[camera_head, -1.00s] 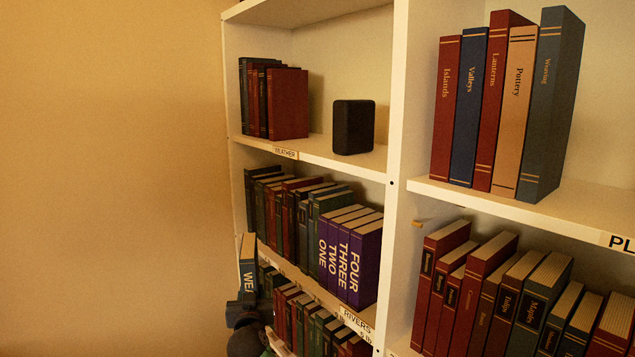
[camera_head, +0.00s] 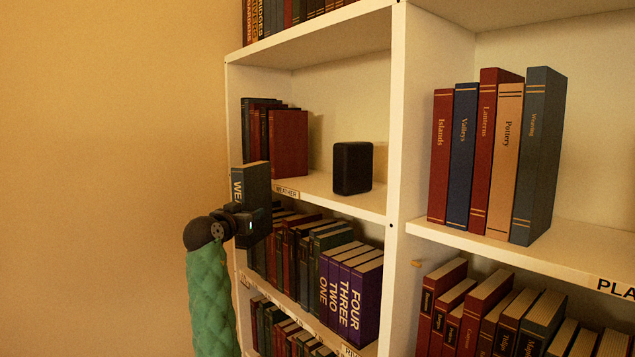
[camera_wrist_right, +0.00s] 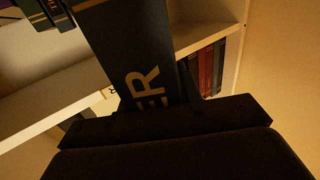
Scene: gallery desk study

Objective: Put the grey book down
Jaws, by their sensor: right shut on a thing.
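The dark grey book (camera_head: 257,184) is upright in my right gripper (camera_head: 250,222), in front of the left edge of the bookcase near the WEATHER shelf (camera_head: 325,196). Its spine shows the letters "WE" in the head view. In the wrist view the book (camera_wrist_right: 133,45) rises from the dark jaws (camera_wrist_right: 165,118) and shows "ER". My right gripper is shut on its lower part. The book overlaps the left end of the WEATHER shelf edge in the head view. I cannot tell its exact distance from it. My left gripper is out of view.
On the WEATHER shelf, several dark and red books (camera_head: 288,143) stand at the left and a black box (camera_head: 352,168) at the right, with free room between. Purple books (camera_head: 366,297) stand below. A white upright (camera_head: 402,130) divides the bookcase.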

